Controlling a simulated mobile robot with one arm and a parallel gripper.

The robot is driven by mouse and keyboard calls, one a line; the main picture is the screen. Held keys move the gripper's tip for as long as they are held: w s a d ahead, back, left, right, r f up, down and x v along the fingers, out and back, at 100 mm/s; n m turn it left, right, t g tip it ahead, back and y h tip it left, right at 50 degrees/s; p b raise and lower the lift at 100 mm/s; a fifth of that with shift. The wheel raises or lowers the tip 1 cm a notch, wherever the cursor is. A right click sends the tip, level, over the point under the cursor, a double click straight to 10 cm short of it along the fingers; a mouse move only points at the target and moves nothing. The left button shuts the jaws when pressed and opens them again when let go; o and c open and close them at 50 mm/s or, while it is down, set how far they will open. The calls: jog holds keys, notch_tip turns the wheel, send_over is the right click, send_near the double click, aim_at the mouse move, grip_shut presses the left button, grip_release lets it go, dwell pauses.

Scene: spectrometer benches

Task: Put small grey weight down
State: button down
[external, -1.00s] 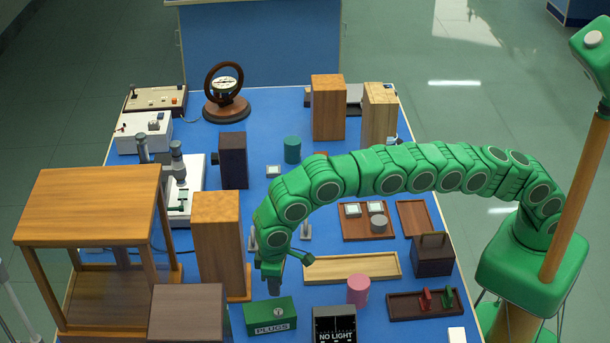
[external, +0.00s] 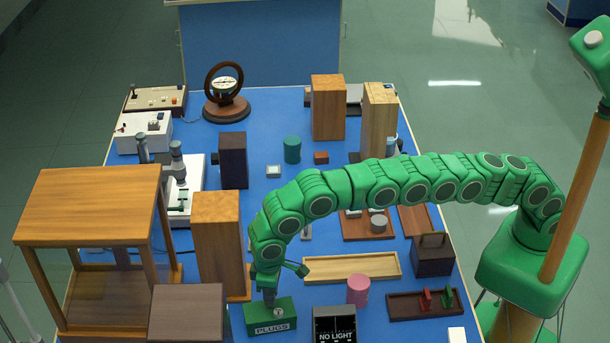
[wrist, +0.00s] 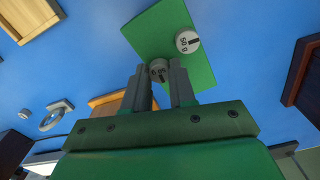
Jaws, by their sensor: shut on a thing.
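The small grey weight (wrist: 158,70) is between the fingertips of my gripper (wrist: 161,77) in the wrist view. My gripper is shut on it, directly over the green box marked PLUGS (wrist: 150,32). Another grey weight (wrist: 187,41), marked 50 g, stands on the box top beside it. In the external view my gripper (external: 269,302) points down at the green box (external: 262,328), and the 50 g weight (external: 279,312) shows just to its right. The held weight is hidden there. I cannot tell whether it touches the box top.
A tall wooden block (external: 217,235) stands close left of my gripper. A pink cylinder (external: 358,290) and a black NO LIGHT box (external: 335,325) stand to the right. A shallow wooden tray (external: 350,268) lies behind them. Bare blue bench lies around the green box's right side.

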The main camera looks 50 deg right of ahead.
jog(key=shift+f, duration=0.5)
jog(key=shift+f, duration=0.1)
jog(key=c, duration=1.2)
grip_release()
jog(key=shift+r, duration=3.85)
